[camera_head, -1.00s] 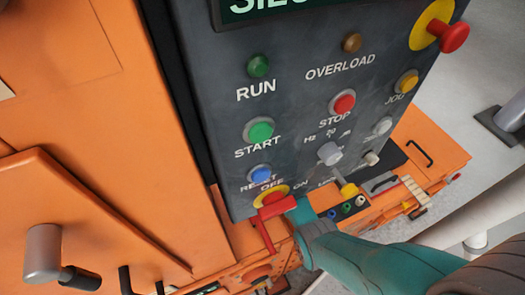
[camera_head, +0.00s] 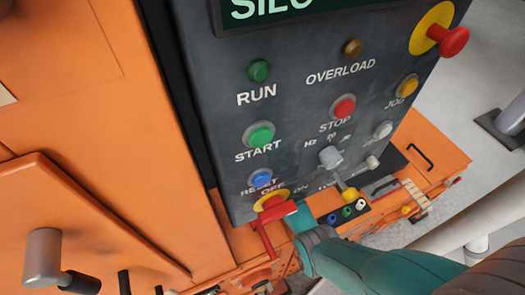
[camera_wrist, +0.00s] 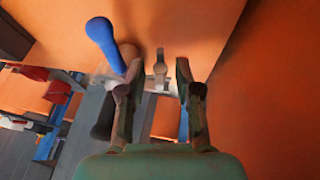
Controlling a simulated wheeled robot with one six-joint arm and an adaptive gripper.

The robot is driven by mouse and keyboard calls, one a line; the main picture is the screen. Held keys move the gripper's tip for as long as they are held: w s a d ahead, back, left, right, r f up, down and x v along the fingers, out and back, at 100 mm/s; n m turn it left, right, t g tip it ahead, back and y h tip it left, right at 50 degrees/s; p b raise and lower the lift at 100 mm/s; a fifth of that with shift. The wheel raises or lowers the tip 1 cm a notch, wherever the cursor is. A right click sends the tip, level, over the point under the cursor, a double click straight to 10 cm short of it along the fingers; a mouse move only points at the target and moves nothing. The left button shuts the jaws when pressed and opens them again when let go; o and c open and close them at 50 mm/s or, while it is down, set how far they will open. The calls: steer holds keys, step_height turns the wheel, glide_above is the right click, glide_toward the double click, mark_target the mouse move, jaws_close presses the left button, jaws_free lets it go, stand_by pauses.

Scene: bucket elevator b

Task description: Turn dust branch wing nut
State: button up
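A small grey wing-shaped piece (camera_wrist: 160,68), which looks like the wing nut, stands on the orange surface in the wrist view. My gripper (camera_wrist: 158,76) is open, with one finger on each side of this piece. Gaps show between the piece and both fingers, and I cannot tell how far in depth the fingertips are from it. In the head view my teal arm runs in from the lower right, and my gripper is hidden behind the control panel (camera_head: 300,110).
A blue-knobbed lever (camera_wrist: 105,40) stands close to the left finger in the wrist view. Red parts (camera_wrist: 55,95) lie further left. In the head view a red switch handle (camera_head: 278,212) at the panel's lower edge is close to my arm.

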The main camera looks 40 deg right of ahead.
steer(key=v, duration=1.1)
steer(key=shift+s, duration=0.1)
